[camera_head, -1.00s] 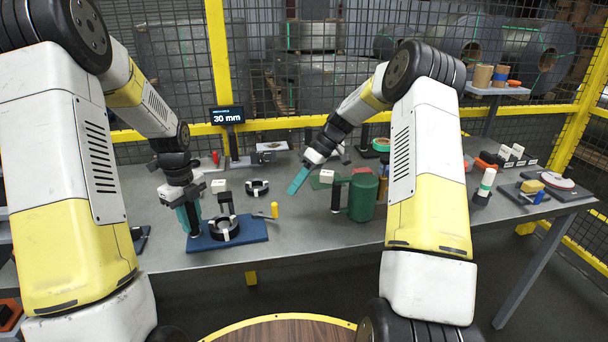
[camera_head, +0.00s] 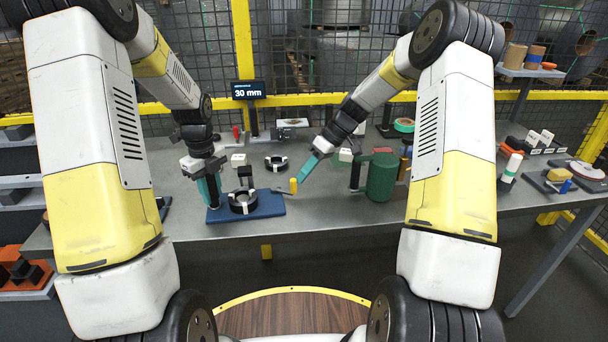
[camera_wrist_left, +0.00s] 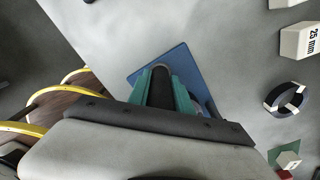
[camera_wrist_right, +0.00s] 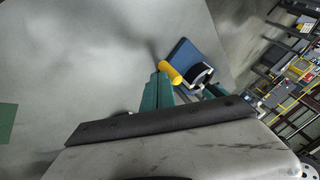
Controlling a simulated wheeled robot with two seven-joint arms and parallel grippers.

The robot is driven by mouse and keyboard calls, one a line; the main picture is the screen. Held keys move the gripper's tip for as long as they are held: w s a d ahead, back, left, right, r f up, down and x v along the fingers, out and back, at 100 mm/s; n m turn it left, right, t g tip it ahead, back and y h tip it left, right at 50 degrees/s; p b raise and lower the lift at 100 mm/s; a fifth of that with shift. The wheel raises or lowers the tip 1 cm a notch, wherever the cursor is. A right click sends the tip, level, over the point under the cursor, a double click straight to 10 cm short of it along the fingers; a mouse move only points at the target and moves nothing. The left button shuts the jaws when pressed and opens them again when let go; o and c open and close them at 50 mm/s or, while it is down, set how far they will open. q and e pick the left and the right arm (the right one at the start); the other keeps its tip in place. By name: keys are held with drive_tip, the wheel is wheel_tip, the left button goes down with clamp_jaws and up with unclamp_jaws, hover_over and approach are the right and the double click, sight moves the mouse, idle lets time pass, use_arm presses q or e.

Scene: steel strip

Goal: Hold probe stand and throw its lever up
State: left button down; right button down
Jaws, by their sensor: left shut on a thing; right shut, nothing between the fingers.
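The probe stand has a flat blue base (camera_head: 268,206), a black ring part (camera_head: 242,202) and a dark upright post. A thin lever sticks out to the right, roughly level, with a yellow knob (camera_head: 293,186) at its end. My left gripper (camera_head: 208,190) is shut around the dark post (camera_wrist_left: 160,85) at the base's left side. My right gripper (camera_head: 304,175) is shut and empty, its teal fingertips close to the yellow knob. In the right wrist view the knob (camera_wrist_right: 171,73) is just beyond the fingertips; I cannot tell whether they touch.
A green cylinder (camera_head: 382,178) with a dark handle stands right of my right gripper. Behind the stand are a loose black-and-white ring (camera_head: 276,163), a white block (camera_head: 238,160) and a "30 mm" display (camera_head: 248,91). The table front between stand and cylinder is clear.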

use_arm(q)
drive_tip(key=shift+f, duration=0.1)
use_arm(e)
drive_tip(key=shift+s+m+t, duration=0.3)
drive_tip(key=shift+s+m, duration=0.1)
drive_tip(key=shift+s+a+m+t, duration=0.25)
drive_tip(key=shift+s+m+t, duration=0.35)
drive_tip(key=shift+s+m, duration=0.25)
drive_tip(key=s+m+t, duration=0.1)
drive_tip(key=s+a+m+t, duration=0.1)
drive_tip(key=m, duration=0.1)
drive_tip(key=shift+s+a+m, duration=0.1)
drive_tip(key=shift+s+m, duration=0.1)
drive_tip(key=shift+m, duration=0.05)
drive_tip(key=shift+s+a, duration=0.85)
drive_tip(key=shift+a, duration=0.05)
drive_tip(key=shift+s+a, duration=0.3)
drive_tip(key=shift+a, duration=0.2)
drive_tip(key=shift+s+a, duration=0.3)
drive_tip(key=shift+a, duration=0.2)
drive_tip(key=shift+a, duration=0.1)
use_arm(q)
drive_tip(key=shift+d, duration=0.1)
